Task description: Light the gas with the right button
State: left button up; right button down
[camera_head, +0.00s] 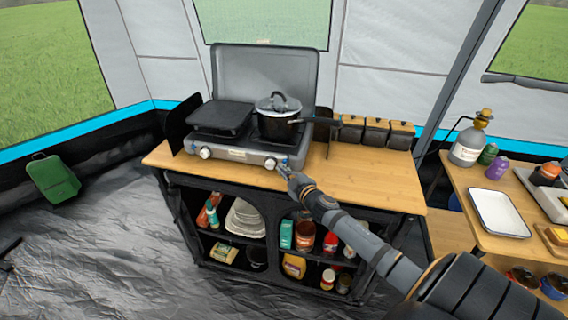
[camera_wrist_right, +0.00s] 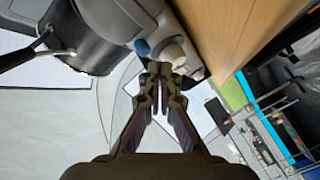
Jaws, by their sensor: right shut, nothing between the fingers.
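The two-burner gas stove (camera_head: 240,152) stands on the wooden counter with its lid up. Its front has a left knob (camera_head: 206,152) and a right knob (camera_head: 270,163), both pale. My right gripper (camera_head: 283,171) is shut and empty, with its tips close to the right knob. In the right wrist view, the closed fingertips (camera_wrist_right: 160,70) are just in front of the pale knob (camera_wrist_right: 174,54), with a small blue part (camera_wrist_right: 142,47) beside it. I cannot tell whether they touch. My left gripper is not identifiable in view.
A black pot (camera_head: 277,117) stands on the right burner, its handle pointing right. A black griddle (camera_head: 221,117) covers the left burner. The counter (camera_head: 365,185) is bare right of the stove. Dark wood-lidded boxes (camera_head: 375,132) stand at its back right; filled shelves are below.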

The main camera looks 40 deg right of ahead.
dwell(0.7)
jog(key=shift+w+d+r, duration=0.1)
jog(key=shift+w+d, duration=0.05)
jog(key=shift+r, duration=0.1)
jog(key=shift+w+d+r+p, duration=0.2)
jog(key=shift+d+r+p, duration=0.1)
jog(key=shift+r, duration=0.15)
dwell(0.7)
